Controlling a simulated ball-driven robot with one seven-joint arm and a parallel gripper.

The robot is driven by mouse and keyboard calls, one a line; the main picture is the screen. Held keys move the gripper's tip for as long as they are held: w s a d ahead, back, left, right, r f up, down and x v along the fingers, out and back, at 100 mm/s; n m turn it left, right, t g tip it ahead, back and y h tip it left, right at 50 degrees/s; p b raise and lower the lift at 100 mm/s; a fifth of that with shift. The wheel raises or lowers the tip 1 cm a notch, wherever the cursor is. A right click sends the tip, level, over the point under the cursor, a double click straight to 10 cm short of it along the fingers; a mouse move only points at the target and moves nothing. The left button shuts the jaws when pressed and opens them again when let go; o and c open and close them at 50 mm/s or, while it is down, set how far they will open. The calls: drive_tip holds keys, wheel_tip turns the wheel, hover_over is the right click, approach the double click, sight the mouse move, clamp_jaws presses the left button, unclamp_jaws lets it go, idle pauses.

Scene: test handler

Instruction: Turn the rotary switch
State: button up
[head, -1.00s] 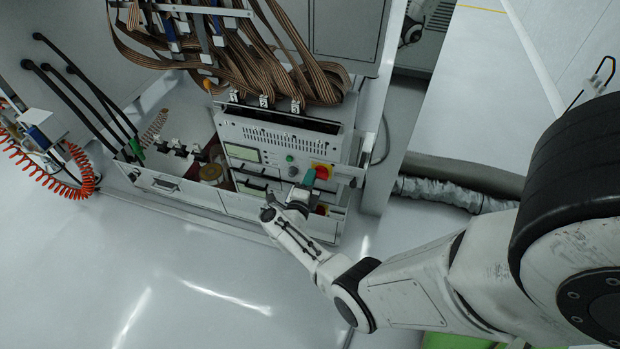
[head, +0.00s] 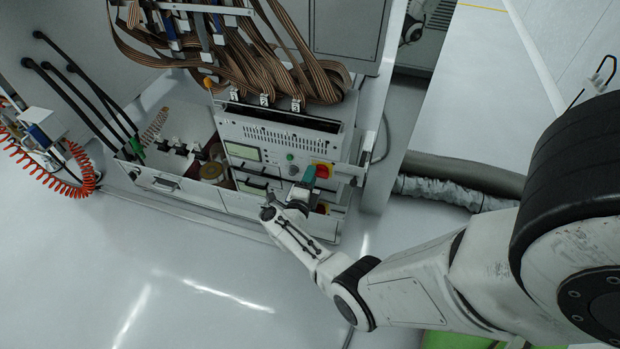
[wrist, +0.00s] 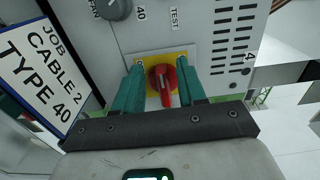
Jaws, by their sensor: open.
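The red rotary switch (wrist: 162,84) sits on a yellow square plate on the panel's front. In the wrist view its handle bar points roughly along the picture's vertical. My gripper (wrist: 160,88) is open, its two green fingers on either side of the red knob. I cannot tell whether the fingers touch it. In the head view the same switch (head: 321,170) shows beside my gripper (head: 309,174), partly hidden by the green finger. A second red and yellow control (head: 322,208) lies lower on the panel, partly behind my gripper.
A grey knob (wrist: 114,8) is on the panel near the switch, with a label board (wrist: 42,70) reading "JOB CABLE 2 TYPE 40" to the left. Ribbon cables (head: 215,50) hang above the panel. An open drawer (head: 175,187) stands left of it. Floor in front is clear.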

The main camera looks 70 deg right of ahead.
drive_tip(key=a+p, duration=0.3)
drive_tip(key=a, duration=0.7)
drive_tip(key=shift+s+a, duration=0.35)
drive_tip(key=shift+s, duration=0.1)
drive_tip(key=shift+w, duration=0.1)
